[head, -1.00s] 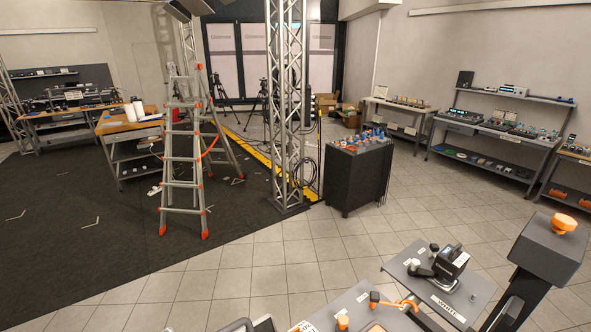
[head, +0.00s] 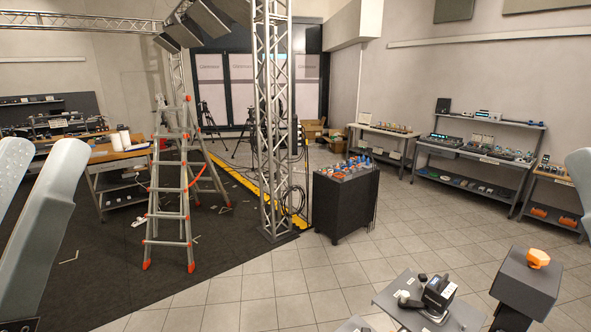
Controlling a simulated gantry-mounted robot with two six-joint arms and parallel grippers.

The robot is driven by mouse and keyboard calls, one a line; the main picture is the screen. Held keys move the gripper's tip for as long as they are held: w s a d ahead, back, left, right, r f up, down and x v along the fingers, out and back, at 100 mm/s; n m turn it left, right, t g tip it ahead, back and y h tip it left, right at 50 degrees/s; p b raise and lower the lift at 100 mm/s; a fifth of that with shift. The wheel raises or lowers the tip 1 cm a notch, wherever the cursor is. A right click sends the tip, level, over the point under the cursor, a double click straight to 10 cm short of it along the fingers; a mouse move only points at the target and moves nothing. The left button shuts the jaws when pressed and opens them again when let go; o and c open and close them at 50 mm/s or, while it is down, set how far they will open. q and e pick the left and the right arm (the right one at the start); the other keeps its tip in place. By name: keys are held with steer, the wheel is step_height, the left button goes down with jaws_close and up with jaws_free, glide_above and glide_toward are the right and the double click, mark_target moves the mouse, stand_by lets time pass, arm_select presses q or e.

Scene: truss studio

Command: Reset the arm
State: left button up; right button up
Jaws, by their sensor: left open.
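My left gripper (head: 42,160) is in the head view at the left edge. Its two pale grey fingers point up and stand apart, with nothing between them. The near finger is cut off by the picture's edge, and the rest of my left arm is out of view. A grey, rounded piece at the right edge looks like a fingertip of my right gripper (head: 580,178). Only this sliver shows, so its opening is hidden. Neither visible part touches anything in the room.
A stepladder (head: 170,215) and a truss tower (head: 270,130) stand beyond. A dark cabinet (head: 342,208) holds small items. At lower right are a grey bench (head: 390,300) with a black device (head: 438,294) and a post with an orange knob (head: 538,258). Tiled floor (head: 270,300) lies open between.

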arm_select(q)
step_height(320, 180, up, 12)
steer(key=p, duration=0.9)
steer(key=shift+w, duration=0.15)
arm_select(e)
step_height(320, 180, up, 12)
arm_select(q)
steer(key=shift+a, duration=0.1)
